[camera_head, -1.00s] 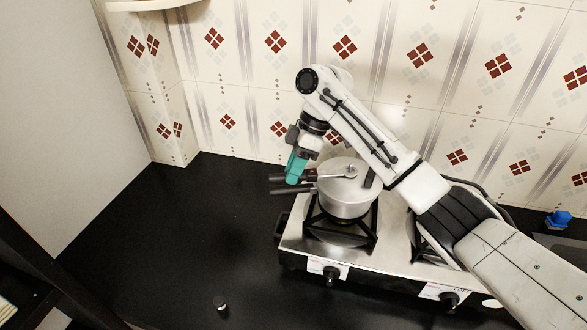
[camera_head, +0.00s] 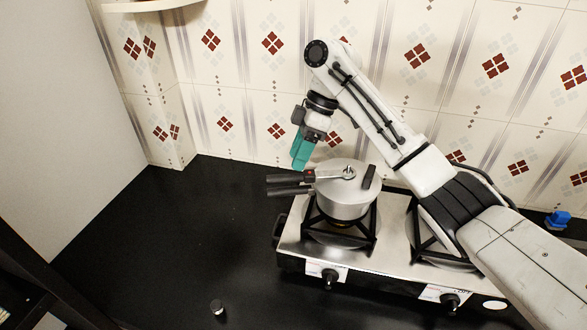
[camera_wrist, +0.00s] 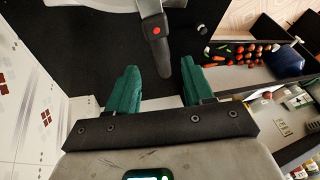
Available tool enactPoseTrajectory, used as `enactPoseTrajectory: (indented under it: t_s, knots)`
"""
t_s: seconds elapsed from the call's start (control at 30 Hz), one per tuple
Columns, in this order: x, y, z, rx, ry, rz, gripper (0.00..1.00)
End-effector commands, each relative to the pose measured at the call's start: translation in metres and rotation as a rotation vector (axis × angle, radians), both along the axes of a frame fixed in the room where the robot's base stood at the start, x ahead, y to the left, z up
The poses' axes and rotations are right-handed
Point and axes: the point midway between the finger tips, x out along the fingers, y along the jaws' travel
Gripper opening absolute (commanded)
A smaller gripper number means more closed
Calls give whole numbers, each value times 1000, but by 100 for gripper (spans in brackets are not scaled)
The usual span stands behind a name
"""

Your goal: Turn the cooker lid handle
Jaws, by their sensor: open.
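The silver pressure cooker (camera_head: 342,200) stands on the left burner of the stove. Its lid handle (camera_head: 290,177) is black with a red spot and points left, lying above the black body handle (camera_head: 288,190). In the wrist view the lid handle (camera_wrist: 158,40) enters from the top, with its tip in line with the gap between my fingers. My gripper (camera_head: 299,158) has teal fingers and is above and behind the handles, apart from them. In the wrist view my gripper (camera_wrist: 160,85) is open and nothing is between its fingers.
The two-burner steel stove (camera_head: 295,240) has knobs (camera_head: 330,277) along its front. A tiled wall (camera_head: 225,125) rises close behind. The black counter (camera_head: 190,230) left of the stove is mostly clear, with a small object (camera_head: 217,308) at the front.

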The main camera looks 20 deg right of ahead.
Motion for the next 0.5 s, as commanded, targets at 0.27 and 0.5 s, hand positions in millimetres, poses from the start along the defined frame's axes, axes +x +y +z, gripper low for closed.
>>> enactPoseTrajectory:
  t_s: [0.27,0.5]
  knots:
    - [2,-21,43,-3,-1,-1,52]
    - [2,-25,55,0,2,1,52]
